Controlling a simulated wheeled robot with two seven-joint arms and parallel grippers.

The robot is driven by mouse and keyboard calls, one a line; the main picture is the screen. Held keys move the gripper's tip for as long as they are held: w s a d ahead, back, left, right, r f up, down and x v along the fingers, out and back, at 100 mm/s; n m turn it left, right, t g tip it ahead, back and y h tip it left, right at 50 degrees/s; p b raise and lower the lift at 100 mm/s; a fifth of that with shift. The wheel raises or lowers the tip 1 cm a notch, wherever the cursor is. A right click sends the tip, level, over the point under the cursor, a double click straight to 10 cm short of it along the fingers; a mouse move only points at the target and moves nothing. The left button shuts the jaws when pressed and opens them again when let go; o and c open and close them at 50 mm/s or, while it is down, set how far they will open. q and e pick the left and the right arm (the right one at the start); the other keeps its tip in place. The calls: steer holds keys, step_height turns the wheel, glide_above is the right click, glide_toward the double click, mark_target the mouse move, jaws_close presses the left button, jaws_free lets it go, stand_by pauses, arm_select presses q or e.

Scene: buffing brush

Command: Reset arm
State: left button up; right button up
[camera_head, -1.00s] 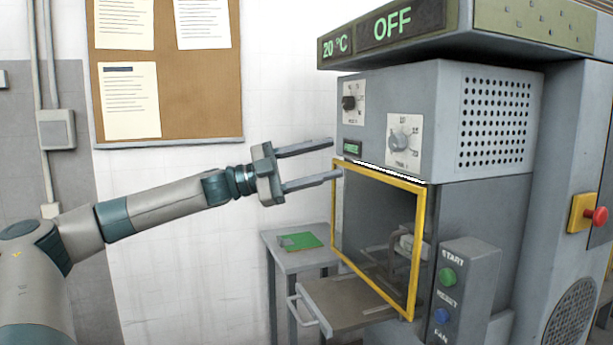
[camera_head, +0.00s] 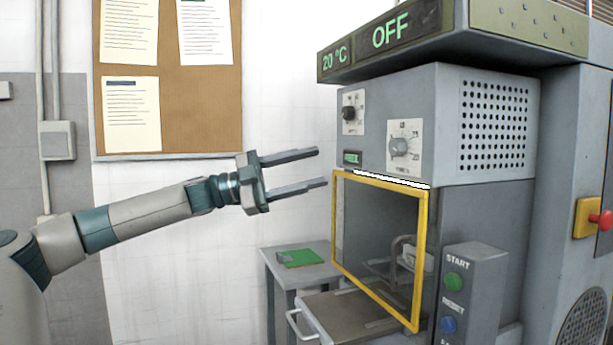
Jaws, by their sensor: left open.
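My left gripper (camera_head: 322,167) is open and empty, with its two fingers apart and pointing right. It hangs in the air to the left of the grey machine (camera_head: 485,215), level with the top of the yellow-framed window. My left arm (camera_head: 140,216) comes in from the left, nearly stretched out and rising toward the gripper. My right gripper is not in view.
The machine has dials, a yellow-framed window (camera_head: 422,260), a display reading OFF (camera_head: 391,34) and a red button (camera_head: 606,220). A metal tray (camera_head: 345,312) juts out below. A small table (camera_head: 318,274) holds a green board (camera_head: 298,258). A corkboard (camera_head: 200,102) hangs behind.

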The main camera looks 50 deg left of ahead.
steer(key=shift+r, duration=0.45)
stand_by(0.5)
